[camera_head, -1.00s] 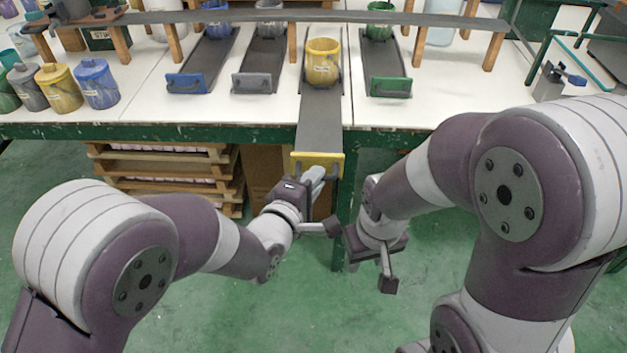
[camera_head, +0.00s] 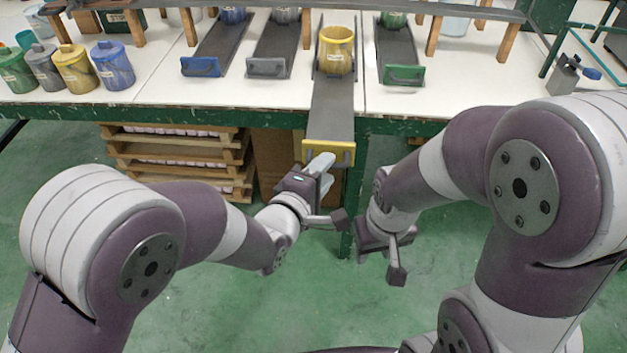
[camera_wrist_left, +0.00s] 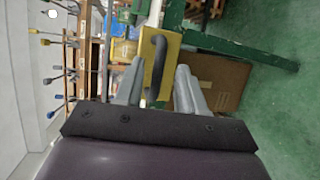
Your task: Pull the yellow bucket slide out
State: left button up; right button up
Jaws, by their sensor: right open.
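The yellow bucket slide is a dark ramp (camera_head: 333,107) with a yellow front plate (camera_head: 328,153), sticking out past the table's front edge. A yellow bucket (camera_head: 337,50) stands upright on its upper part. My left gripper (camera_head: 322,171) is at the front plate, below the table edge. In the left wrist view its two grey fingers (camera_wrist_left: 158,88) are apart, with the dark handle (camera_wrist_left: 161,52) of the yellow plate (camera_wrist_left: 168,62) between them.
Blue (camera_head: 200,67), grey (camera_head: 267,67) and green (camera_head: 404,75) slide fronts rest on the white table (camera_head: 150,85). Several lidded pots stand at the left, including a blue pot (camera_head: 113,66). Wooden pallets (camera_head: 175,155) and a green table leg are below. The green floor in front is clear.

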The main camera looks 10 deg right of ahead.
pick_arm(q)
jog(key=p+v, duration=0.2)
jog(key=v, duration=1)
jog(key=shift+s, duration=0.1)
jog(key=s+a+f+m+g+y, duration=0.4)
jog(key=a+f+m+g+y, duration=0.25)
jog(key=f+m, duration=0.35)
jog(key=a+r+m+g+y+p, duration=0.1)
jog(key=a+r+g+y, duration=0.1)
jog(key=a, duration=0.6)
jog(key=a+r+g+y, duration=0.2)
jog(key=a+g, duration=0.1)
jog(key=a, duration=0.5)
notch_tip(320, 180, up, 22)
jog(key=p, duration=2.2)
jog(key=shift+t+p, duration=0.3)
jog(key=shift+t, duration=0.05)
